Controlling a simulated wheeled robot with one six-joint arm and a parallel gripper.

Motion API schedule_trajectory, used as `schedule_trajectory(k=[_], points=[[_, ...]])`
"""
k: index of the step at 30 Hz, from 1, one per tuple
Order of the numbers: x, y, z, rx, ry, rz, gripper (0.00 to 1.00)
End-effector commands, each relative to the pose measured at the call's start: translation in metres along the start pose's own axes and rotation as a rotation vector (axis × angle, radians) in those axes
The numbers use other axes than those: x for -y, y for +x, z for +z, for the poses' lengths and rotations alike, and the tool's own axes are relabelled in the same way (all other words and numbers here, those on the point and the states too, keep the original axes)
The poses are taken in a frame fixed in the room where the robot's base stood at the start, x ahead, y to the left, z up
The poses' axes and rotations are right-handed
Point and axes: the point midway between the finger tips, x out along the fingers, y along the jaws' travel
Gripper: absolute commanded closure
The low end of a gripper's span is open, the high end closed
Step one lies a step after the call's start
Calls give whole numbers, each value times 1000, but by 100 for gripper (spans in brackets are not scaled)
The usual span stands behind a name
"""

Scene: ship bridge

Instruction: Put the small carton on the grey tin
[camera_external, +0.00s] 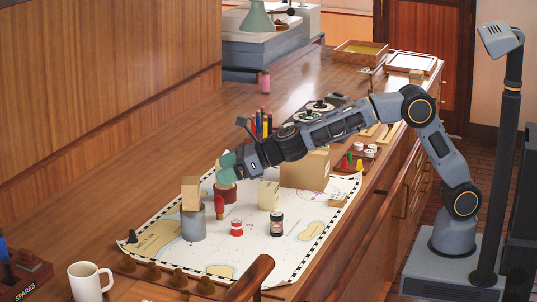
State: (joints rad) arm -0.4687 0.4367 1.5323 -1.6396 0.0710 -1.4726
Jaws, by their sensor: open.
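A small tan carton (191,194) stands upright on top of the grey tin (193,224), at the left of the chart. It appears to rest on the tin's top. A pale cream carton (269,195) stands on the chart to the right.
A red-labelled jar (236,228), a dark-lidded jar (277,224) and a red piece (219,208) stand on the chart (262,250). A larger cardboard box (305,169) and pens (261,124) are behind. A white mug (89,281) is front left.

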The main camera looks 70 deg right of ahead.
Motion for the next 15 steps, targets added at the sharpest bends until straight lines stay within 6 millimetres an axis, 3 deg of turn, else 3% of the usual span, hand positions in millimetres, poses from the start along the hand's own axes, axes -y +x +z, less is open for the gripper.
schedule_trajectory(k=[11, 14, 15], points=[[1, -19, 0, 0, 7, -3, 11], [18, -30, 4, 5, 115, -46, 11], [31, -40, 5, 9, 210, -83, 11]])
